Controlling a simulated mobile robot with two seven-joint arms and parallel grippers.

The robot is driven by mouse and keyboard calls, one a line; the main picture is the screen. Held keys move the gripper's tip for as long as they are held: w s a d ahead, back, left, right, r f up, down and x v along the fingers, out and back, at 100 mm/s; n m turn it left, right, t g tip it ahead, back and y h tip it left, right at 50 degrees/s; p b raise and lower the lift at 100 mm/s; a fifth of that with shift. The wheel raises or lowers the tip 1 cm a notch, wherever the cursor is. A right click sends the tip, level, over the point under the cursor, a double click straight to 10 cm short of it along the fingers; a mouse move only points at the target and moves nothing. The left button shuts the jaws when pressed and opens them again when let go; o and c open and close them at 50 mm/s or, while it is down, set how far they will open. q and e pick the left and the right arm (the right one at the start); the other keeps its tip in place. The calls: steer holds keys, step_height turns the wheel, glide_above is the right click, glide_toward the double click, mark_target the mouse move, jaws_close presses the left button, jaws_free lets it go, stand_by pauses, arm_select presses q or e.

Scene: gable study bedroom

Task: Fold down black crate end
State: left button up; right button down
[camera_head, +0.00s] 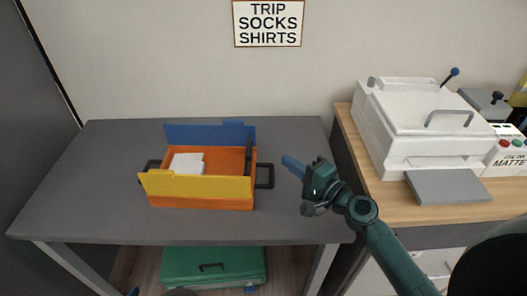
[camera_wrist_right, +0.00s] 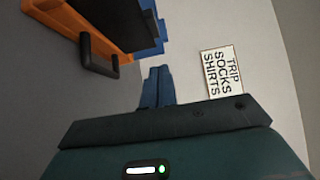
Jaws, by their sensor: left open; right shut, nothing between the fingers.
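The crate (camera_head: 203,199) stands on the dark grey desk, with orange walls, a raised yellow front flap (camera_head: 195,187) and a raised blue back flap (camera_head: 208,134). A black end panel (camera_head: 249,160) shows upright at its right end; the left end is hard to make out. White folded items (camera_head: 187,163) lie inside. My right gripper (camera_head: 287,162) is shut and empty, its blue fingers apart from the right black handle (camera_head: 265,175). The wrist view also shows those fingers (camera_wrist_right: 158,88) and the handle (camera_wrist_right: 98,55). Only blue tips of my left gripper (camera_head: 191,291) seem to show at the bottom edge, apart.
The desk (camera_head: 80,185) is clear around the crate. A green case (camera_head: 210,268) lies below it. At right, a wooden counter (camera_head: 380,195) holds a white machine (camera_head: 415,115) and a grey plate (camera_head: 447,187). A sign (camera_head: 268,23) hangs on the wall.

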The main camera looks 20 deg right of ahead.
steer(key=w+a+p, duration=0.1)
steer(key=w+a, duration=0.3)
steer(key=shift+w+r, duration=0.1)
steer(key=shift+w, duration=0.05)
arm_select(q)
steer(key=shift+w+d+f+g+p, duration=0.3)
steer(key=shift+w+d+g, duration=0.1)
steer(key=shift+w+g, duration=0.1)
arm_select(e)
steer(key=shift+w+a, duration=0.2)
steer(key=shift+a, duration=0.55)
arm_select(q)
steer(key=shift+r, duration=0.1)
